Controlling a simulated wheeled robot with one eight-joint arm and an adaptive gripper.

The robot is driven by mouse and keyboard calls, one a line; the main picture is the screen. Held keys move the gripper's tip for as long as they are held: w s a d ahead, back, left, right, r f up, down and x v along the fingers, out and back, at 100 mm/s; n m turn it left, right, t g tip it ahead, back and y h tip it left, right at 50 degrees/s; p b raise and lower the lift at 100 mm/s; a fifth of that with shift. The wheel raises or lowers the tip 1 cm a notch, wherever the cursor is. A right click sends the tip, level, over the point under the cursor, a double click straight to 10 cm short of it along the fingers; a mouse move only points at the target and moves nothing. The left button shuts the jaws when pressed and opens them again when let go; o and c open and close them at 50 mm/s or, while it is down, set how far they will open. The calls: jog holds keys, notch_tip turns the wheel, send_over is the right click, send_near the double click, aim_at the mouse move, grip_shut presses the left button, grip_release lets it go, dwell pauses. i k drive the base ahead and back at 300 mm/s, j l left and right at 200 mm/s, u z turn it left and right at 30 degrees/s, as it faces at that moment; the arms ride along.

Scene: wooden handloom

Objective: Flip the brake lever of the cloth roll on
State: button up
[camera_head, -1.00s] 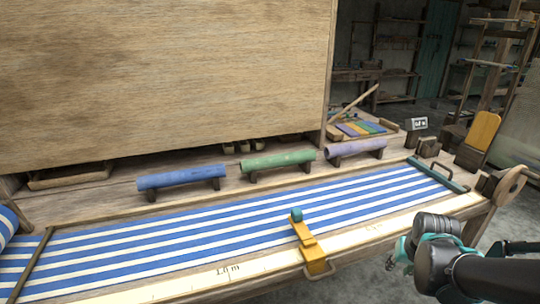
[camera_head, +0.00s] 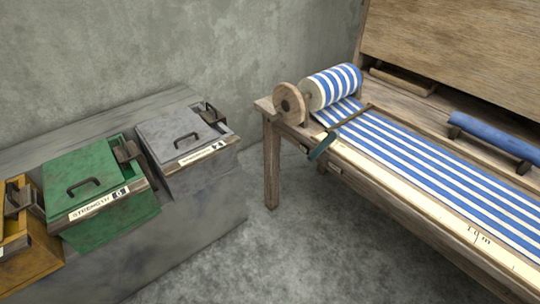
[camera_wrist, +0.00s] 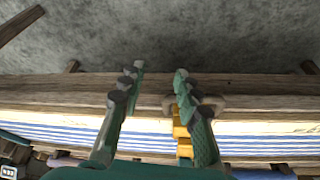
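The cloth roll (camera_head: 335,86), wound with blue-and-white striped cloth, lies at the left end of the wooden table in the head view. A round wooden disc (camera_head: 287,103) is at its near end. A short teal lever-like piece (camera_head: 321,147) slants down at the table's front left edge, below the roll. I cannot tell for sure whether it is the brake lever. My gripper (camera_wrist: 160,72) shows only in the wrist view. Its two green-and-grey fingers are apart with nothing between the tips. The striped cloth (camera_wrist: 80,134) and table edge show behind them, with the roll out of that view.
A yellow slider (camera_wrist: 180,132) is partly hidden behind the right finger. A grey bench at the left carries a green box (camera_head: 85,180), a grey box (camera_head: 180,138) and a yellow one (camera_head: 25,250). Open floor (camera_head: 300,240) lies between bench and table.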

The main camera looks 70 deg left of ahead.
aim_at(334, 133)
jog(key=u, duration=0.45)
jog(key=i+u, duration=0.1)
jog(key=u, duration=0.85)
jog(key=l+u, duration=0.1)
jog(key=u, duration=0.4)
jog(key=i+l+u, duration=0.1)
jog(key=u, duration=0.35)
jog(key=k+l, duration=0.15)
jog(key=k, duration=0.4)
